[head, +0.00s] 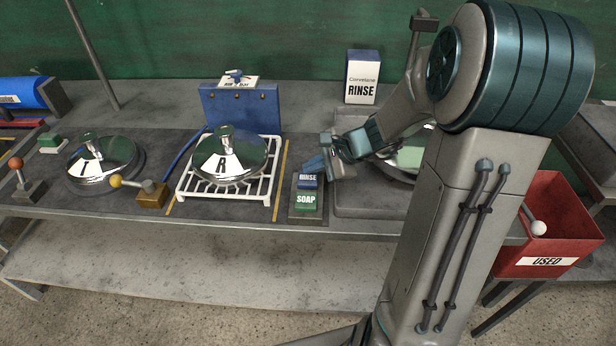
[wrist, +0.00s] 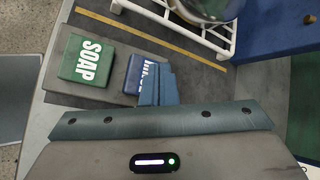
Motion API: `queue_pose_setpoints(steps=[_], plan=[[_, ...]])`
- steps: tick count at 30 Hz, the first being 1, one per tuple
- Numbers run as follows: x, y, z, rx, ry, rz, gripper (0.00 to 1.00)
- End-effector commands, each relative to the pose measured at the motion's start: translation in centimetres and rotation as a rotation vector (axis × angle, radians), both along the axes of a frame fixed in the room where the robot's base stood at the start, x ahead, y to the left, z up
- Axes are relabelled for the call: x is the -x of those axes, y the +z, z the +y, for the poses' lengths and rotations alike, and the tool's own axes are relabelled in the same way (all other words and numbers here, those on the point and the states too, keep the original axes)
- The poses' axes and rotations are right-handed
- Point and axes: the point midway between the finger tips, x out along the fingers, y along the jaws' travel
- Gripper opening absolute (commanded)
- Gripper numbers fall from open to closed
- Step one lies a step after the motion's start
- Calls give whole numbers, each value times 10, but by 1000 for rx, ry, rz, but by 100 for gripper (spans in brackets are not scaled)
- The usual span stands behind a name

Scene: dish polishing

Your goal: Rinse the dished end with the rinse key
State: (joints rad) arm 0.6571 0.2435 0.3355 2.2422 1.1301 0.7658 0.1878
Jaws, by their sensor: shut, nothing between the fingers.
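The blue rinse key (head: 308,181) sits behind the green soap key (head: 306,201) on a small panel. In the wrist view the rinse key (wrist: 133,76) is partly covered by my fingers, beside the soap key (wrist: 87,61). My gripper (head: 316,165) is shut and empty, its tips over or at the rinse key. I cannot tell whether they touch it. Right of the panel, a dished end (head: 408,158) lies in a grey basin (head: 350,204), mostly hidden by my arm; its visible surface looks greenish.
A shiny dished end (head: 230,155) rests on a white rack (head: 225,190), left of the keys. Another dished end (head: 102,160) sits farther left, near a yellow-knobbed lever (head: 116,181). A rinse box (head: 362,78) stands behind. A red used bin (head: 560,225) is at right.

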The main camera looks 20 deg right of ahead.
Motion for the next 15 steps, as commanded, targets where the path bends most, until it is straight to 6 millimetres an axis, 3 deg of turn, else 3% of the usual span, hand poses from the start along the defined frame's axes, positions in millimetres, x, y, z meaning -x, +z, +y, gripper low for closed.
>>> queue_pose_setpoints(steps=[15], plan=[[0,-8,0,0,0,0,0]])
